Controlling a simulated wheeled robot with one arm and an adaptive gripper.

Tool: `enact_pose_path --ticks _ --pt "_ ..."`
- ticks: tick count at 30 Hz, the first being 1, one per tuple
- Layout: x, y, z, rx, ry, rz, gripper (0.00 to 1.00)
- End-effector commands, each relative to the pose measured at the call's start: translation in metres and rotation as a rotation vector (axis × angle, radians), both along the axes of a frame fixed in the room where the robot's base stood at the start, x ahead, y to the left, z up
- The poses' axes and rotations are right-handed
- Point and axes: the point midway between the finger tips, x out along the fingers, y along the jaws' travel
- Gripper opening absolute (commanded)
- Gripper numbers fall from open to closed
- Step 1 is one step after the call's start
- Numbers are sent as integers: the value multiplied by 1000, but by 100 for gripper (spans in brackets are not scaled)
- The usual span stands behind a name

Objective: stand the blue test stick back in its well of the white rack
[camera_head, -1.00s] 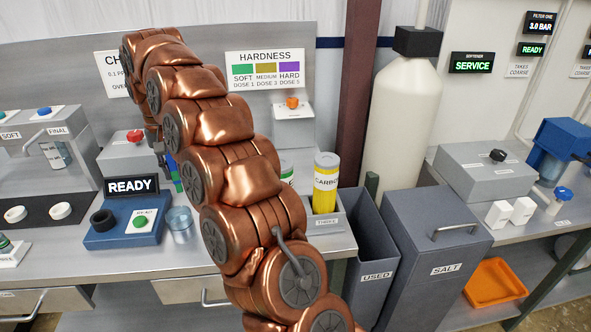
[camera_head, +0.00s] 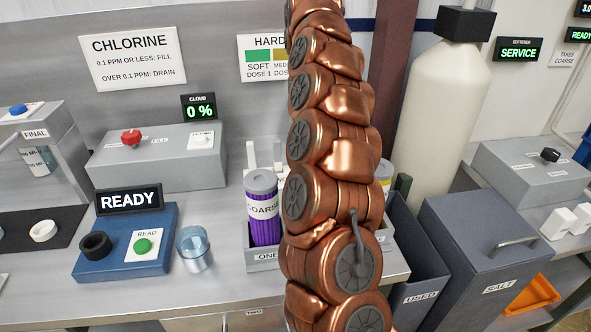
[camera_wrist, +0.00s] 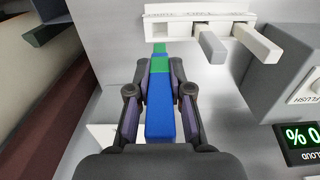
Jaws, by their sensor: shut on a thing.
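The blue test stick (camera_wrist: 160,115) is held between the fingers of my gripper (camera_wrist: 160,82) in the wrist view. It has a green band and a green far end, which points toward the left part of the white rack (camera_wrist: 200,11). Two other sticks, one grey (camera_wrist: 210,44) and one pale (camera_wrist: 256,41), sit in the rack to the right. Whether the blue stick's tip touches the rack, I cannot tell. In the head view my arm hides the gripper and the blue stick.
A purple COARSE canister (camera_head: 263,208) stands in a grey holder beside my arm. A glass cup (camera_head: 194,248), the blue READ unit (camera_head: 125,258) and a grey box with a red knob (camera_head: 160,160) stand to the left. The CLOUD display (camera_wrist: 299,146) is near the rack.

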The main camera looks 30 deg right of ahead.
Motion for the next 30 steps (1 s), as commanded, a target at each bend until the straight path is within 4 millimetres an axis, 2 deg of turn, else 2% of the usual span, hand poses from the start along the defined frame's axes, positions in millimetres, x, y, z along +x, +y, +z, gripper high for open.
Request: enact_pose_path --ticks 8,18,25,30 --pt "-2 1 -17 5 3 4 0" --pt "-1 1 -58 4 6 4 0" --pt "0 1 -69 1 1 3 0" --pt "-1 1 -89 4 4 4 0"
